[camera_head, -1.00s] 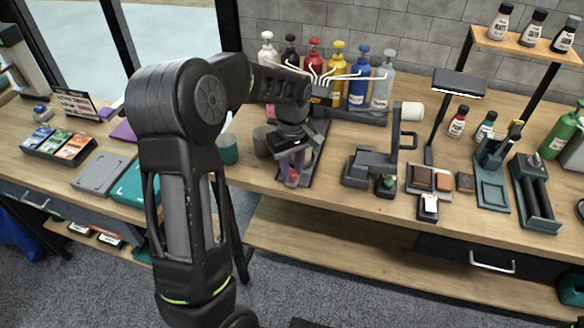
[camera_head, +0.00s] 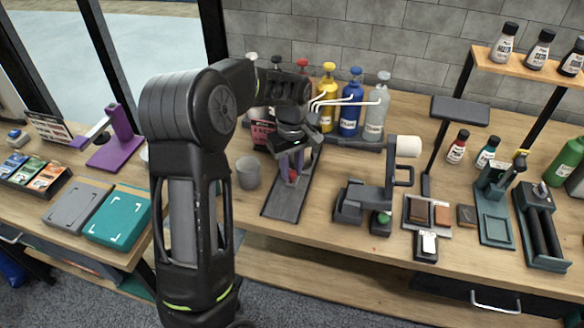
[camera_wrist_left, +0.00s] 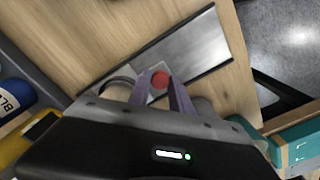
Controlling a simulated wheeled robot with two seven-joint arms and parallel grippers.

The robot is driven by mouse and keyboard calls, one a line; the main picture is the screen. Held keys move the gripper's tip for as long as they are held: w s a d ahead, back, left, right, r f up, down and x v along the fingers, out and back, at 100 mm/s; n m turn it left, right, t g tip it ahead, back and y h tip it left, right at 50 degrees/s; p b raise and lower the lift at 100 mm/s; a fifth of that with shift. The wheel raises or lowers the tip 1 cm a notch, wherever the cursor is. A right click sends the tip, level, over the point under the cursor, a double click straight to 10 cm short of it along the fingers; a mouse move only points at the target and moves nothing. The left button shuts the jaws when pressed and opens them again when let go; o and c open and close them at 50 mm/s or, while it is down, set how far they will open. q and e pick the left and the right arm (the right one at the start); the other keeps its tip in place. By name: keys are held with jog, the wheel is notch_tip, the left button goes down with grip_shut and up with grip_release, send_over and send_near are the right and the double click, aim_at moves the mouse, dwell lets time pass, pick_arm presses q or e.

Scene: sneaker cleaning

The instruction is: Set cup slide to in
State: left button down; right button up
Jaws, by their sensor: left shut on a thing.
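The cup slide is a flat dark rail on the wooden bench, its bare front part (camera_head: 285,203) showing in the head view. In the left wrist view its bare metal plate (camera_wrist_left: 205,48) stretches away from the fingers. A red round knob (camera_wrist_left: 160,79) sits on a small carriage on the rail. My left gripper (camera_head: 291,172) reaches down over the rail, at some distance from its front end. In the left wrist view its fingers (camera_wrist_left: 160,90) are closed around the knob's carriage. The gripper hides the far part of the rail. My right gripper is not in view.
A grey cup (camera_head: 248,172) stands left of the rail. Coloured pump bottles (camera_head: 350,108) stand behind it, with a pink sign (camera_head: 263,135) near the gripper. A grey stand with a white roller (camera_head: 405,147) is to the right. Teal and grey boxes lie left.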

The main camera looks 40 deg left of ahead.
pick_arm(q)
jog(key=c, duration=1.2)
grip_release()
jog(key=shift+o, duration=0.2)
jog(key=shift+w+r, duration=0.1)
jog(key=shift+r, duration=0.05)
notch_tip(320, 180, up, 8)
jog(key=shift+f+b, duration=0.2)
jog(key=shift+b, duration=0.25)
